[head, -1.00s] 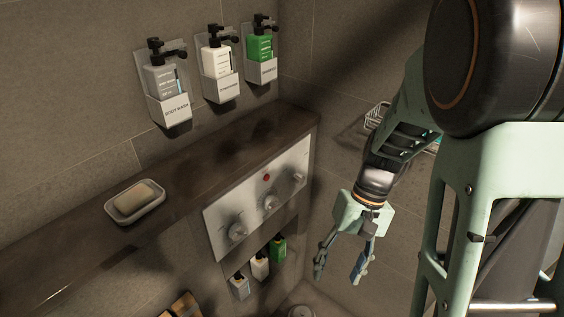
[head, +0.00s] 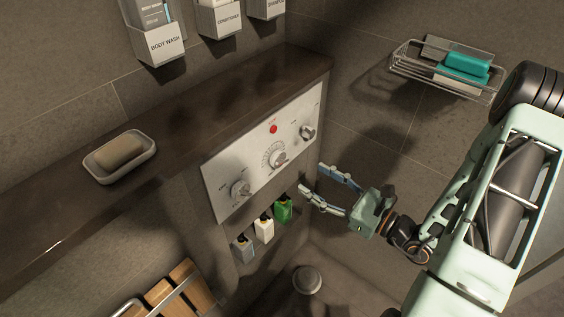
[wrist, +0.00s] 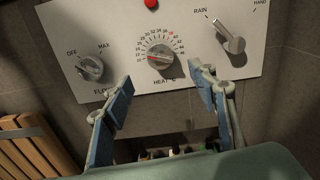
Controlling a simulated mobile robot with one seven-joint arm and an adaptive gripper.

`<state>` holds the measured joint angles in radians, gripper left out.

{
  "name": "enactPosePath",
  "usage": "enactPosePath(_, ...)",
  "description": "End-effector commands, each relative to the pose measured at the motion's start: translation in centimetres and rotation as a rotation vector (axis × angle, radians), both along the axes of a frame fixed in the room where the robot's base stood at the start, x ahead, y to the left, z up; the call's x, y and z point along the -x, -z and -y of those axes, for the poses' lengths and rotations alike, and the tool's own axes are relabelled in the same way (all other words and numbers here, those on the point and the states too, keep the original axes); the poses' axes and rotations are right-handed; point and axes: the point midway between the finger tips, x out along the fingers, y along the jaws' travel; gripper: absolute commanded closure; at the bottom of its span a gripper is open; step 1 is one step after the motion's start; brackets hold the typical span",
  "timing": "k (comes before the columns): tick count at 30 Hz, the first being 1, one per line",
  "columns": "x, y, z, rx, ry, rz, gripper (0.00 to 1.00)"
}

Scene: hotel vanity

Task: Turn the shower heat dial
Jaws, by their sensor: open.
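The shower heat dial (head: 278,158) is the middle knob on a pale metal panel (head: 222,178). In the wrist view the heat dial (wrist: 160,57) has a ring of numbers around it and the label HEAT below. My gripper (head: 311,182) is open and empty, to the right of the panel's lower edge in the head view. In the wrist view my gripper's blue-padded fingers (wrist: 162,88) spread on either side below the heat dial, apart from it.
A flow knob (wrist: 91,68) is left of the dial and a rain/hand lever (wrist: 230,36) right. A red button (head: 273,128) sits above. A dark ledge (head: 190,130) bears a soap dish (head: 148,170). Small bottles (head: 264,229) stand in a recess below. A wire rack (head: 405,65) hangs right.

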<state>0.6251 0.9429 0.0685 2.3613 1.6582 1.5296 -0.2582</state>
Motion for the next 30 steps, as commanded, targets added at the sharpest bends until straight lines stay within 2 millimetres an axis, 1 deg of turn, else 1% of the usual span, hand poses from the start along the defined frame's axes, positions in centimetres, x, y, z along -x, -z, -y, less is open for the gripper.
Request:
enactPosePath(5, -1.3, -0.1, -1.8, -0.003, -0.002, 0.001, 0.47)
enactPosePath(13, -4.4, -0.1, -5.9, 0.000, -0.006, 0.001, 0.47)
enactPosePath(18, -5.8, -0.1, -7.6, 0.000, -0.004, 0.001, 0.47)
enactPosePath(23, -6.4, 0.0, -8.3, 0.002, -0.003, 0.000, 0.47)
enactPosePath(30, -6.5, 0.0, -8.4, 0.001, -0.002, 0.001, 0.47)
